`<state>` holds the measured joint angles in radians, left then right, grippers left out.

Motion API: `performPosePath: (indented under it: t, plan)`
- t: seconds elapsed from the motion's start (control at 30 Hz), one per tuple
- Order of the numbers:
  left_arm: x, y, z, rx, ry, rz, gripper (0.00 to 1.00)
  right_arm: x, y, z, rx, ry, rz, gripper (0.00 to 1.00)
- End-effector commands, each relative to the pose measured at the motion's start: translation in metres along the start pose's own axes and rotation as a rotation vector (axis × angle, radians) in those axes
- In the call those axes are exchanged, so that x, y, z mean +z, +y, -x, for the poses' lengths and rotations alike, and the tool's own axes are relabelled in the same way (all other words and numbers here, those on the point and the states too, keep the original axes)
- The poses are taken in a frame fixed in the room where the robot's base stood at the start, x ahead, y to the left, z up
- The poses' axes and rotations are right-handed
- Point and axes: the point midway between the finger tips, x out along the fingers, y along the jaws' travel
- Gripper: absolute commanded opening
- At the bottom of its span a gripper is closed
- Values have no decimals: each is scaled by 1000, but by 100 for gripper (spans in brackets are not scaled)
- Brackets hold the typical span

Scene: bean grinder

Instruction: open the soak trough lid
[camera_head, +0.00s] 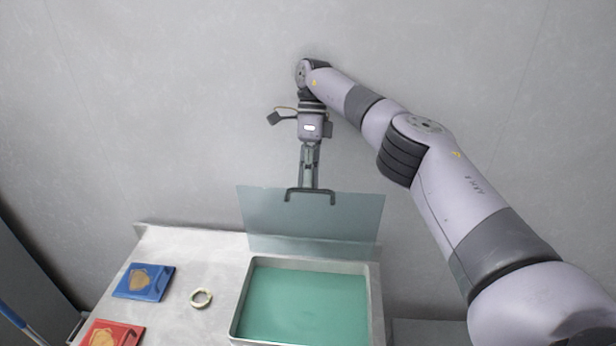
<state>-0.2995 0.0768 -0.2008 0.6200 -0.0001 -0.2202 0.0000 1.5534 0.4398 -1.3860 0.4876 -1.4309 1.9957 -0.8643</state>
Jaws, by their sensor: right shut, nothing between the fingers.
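The soak trough (235,312) is a pale rectangular tub with a green inside, set in the counter at the lower middle. Its lid (270,222) is a translucent grey-blue panel standing upright along the trough's back edge, so the trough is uncovered. A dark handle (310,193) is near the lid's top edge. My right gripper (309,186) points down at the handle with its fingers shut and empty. It overlaps the handle in this view; I cannot tell whether they touch. My left gripper is not in view.
A blue square item (160,286) and a red one (131,337), each with a tan patch, lie on the counter (210,255) at left. A grey wall (150,120) stands behind.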

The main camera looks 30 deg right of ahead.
Motion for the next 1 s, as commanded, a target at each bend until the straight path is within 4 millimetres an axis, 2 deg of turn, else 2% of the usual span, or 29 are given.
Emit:
performPosePath:
  t: [0.03, 0.1, 0.53, 1.0]
  plan:
    - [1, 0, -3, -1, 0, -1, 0, -2, -7, -20, 9, 20, -7, 0]
    - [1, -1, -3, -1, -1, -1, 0, -2, -7, -20, 9, 20, -7, 1]
    - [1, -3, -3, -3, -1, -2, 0, -3, -7, -19, 8, 20, -9, 30]
    - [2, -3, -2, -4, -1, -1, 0, -4, -7, -18, 8, 19, -14, 30]
